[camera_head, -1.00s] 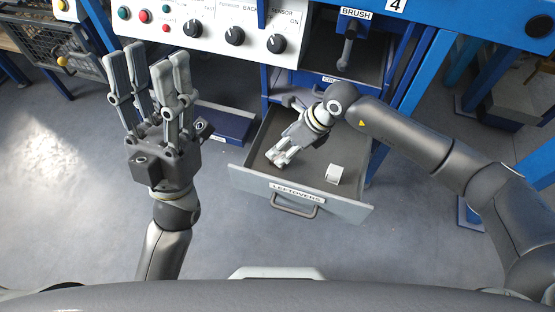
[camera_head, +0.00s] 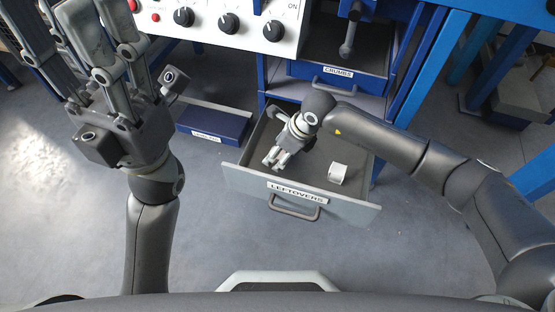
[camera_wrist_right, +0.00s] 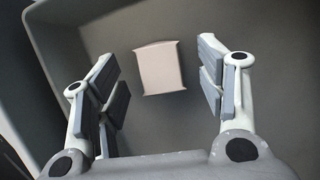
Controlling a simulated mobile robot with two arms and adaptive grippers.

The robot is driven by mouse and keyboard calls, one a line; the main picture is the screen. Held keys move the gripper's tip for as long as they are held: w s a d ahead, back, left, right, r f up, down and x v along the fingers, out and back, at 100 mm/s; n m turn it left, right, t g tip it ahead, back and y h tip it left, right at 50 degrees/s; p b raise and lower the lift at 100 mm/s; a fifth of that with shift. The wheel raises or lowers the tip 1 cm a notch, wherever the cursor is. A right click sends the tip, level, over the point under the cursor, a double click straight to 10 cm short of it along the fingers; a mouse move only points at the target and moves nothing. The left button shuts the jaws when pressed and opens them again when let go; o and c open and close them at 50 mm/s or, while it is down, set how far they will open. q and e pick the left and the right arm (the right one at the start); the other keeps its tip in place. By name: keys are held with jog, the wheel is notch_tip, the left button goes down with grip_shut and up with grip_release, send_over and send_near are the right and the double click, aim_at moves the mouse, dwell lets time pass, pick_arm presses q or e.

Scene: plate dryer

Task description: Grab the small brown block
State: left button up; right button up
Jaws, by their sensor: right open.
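A small pale block (camera_head: 337,173) lies on the floor of the open drawer labelled LEFTOVERS (camera_head: 345,208). It looks whitish in the head view and pale pinkish-beige in the right wrist view (camera_wrist_right: 160,68), not clearly brown. My right gripper (camera_head: 276,160) is inside or just above the drawer, left of the block in the head view, pointing down. In the wrist view its fingers are open and empty, with the block showing beyond them in the gap between the two sides. My left gripper (camera_head: 82,35) is raised at the upper left, fingers apart and empty, some tips cut off by the frame.
The drawer walls surround the block. A CRUMBS drawer (camera_head: 338,72) sits above, and a low blue tray (camera_head: 215,124) stands to the left. A control panel with knobs (camera_head: 228,22) is at the top. Blue frame posts (camera_head: 425,60) stand on the right. The floor in front is clear.

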jog(key=shift+b+x, duration=0.35)
jog(key=shift+x, duration=0.75)
jog(key=shift+c, duration=0.5)
jog(key=c, duration=1.1)
